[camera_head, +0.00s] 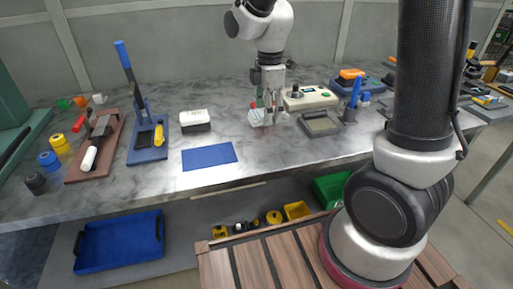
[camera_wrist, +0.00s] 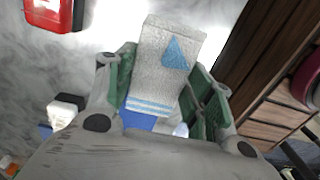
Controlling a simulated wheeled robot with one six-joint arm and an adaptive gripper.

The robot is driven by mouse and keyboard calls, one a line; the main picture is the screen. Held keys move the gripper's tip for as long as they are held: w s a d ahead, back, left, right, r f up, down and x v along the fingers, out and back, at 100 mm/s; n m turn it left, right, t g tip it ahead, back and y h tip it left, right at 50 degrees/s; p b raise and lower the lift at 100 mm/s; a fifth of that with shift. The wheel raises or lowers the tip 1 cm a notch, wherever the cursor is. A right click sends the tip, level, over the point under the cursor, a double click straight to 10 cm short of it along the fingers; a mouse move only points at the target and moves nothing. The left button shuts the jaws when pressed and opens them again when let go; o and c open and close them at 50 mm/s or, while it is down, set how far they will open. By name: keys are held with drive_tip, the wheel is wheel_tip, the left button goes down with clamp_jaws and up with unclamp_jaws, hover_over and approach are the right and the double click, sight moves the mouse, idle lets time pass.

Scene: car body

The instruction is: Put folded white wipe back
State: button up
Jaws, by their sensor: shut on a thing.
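The folded white wipe (camera_head: 257,118) is between the fingers of my gripper (camera_head: 268,115), above the grey marbled table. In the wrist view the wipe (camera_wrist: 160,75) shows a blue triangle and blue stripes near its lower end. The green-padded fingers of my gripper (camera_wrist: 165,95) stand on either side of it and are shut on it. A small blue patch (camera_wrist: 140,121) shows below the wipe in the wrist view. I cannot tell whether the wipe touches the table.
A flat blue mat (camera_head: 209,157) lies bare to the left, near the front edge. A white and black box (camera_head: 195,121) stands behind it. A grey tray (camera_head: 321,124) and a beige device (camera_head: 309,98) are right of my gripper. A blue stand (camera_head: 148,140) is at left.

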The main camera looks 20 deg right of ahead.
sight(267, 145)
drive_tip(key=f, duration=0.9)
drive_tip(key=shift+w+d+f, duration=0.1)
drive_tip(key=shift+w+f, duration=0.1)
drive_tip(key=shift+f, duration=0.15)
drive_tip(key=shift+f, duration=0.15)
drive_tip(key=o, duration=1)
